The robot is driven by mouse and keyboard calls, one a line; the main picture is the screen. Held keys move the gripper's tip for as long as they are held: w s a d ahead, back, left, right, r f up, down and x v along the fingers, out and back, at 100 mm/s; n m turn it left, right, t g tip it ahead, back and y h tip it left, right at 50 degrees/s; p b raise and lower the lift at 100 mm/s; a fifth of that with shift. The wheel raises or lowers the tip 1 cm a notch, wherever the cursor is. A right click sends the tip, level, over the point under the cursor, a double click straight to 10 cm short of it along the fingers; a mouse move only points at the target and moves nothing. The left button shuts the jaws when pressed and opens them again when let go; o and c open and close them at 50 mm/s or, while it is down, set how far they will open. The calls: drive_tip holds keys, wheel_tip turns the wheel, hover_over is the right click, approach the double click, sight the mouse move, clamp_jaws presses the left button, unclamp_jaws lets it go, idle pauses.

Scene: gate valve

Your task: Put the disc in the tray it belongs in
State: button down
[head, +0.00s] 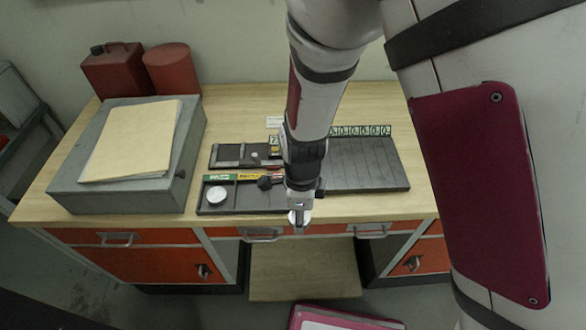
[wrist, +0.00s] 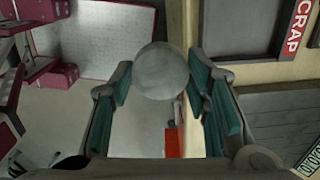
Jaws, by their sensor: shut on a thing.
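My gripper (head: 299,222) is shut on a round pale grey disc (wrist: 161,70). The wrist view shows the disc between the teal finger pads. In the head view the gripper hangs beside the workbench's front edge, in front of the dark sorting tray (head: 240,204). The tray has compartments with a green label (head: 217,178), a yellow label (head: 258,177) and a red label, partly hidden by my arm. Another pale disc (head: 217,194) lies in the green-labelled compartment. In the wrist view the compartment marked SCRAP (wrist: 257,25) is at upper right, apart from the held disc.
A grey ribbed rack (head: 365,170) with number tags stands right of my arm. A small dark fixture (head: 235,155) lies behind the tray. A grey box (head: 125,190) with a folder (head: 130,140) and red cans (head: 172,70) fill the left. Orange drawers (head: 150,263) are below.

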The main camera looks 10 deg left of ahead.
drive_tip(key=w+a+b, duration=0.1)
drive_tip(key=w, duration=0.1)
drive_tip(key=w+a+b, duration=0.2)
drive_tip(key=w, duration=0.1)
drive_tip(key=w+a+f+b, duration=0.1)
drive_tip(key=w+b, duration=0.1)
drive_tip(key=shift+w+a, duration=0.15)
drive_tip(key=shift+w, duration=0.15)
drive_tip(key=shift+w+a+b, duration=0.45)
drive_tip(key=shift+w+b, duration=0.15)
drive_tip(key=shift+b, duration=0.05)
drive_tip(key=f+b, duration=0.2)
drive_tip(key=shift+w+a+f+b, duration=0.15)
drive_tip(key=shift+w+f+b, duration=0.1)
drive_tip(key=shift+w+b, duration=0.1)
drive_tip(key=shift+f+b, duration=0.5)
drive_tip(key=shift+s, duration=0.15)
drive_tip(key=c, duration=1.2)
unclamp_jaws()
drive_tip(key=shift+f, duration=0.1)
drive_tip(key=shift+o, duration=0.2)
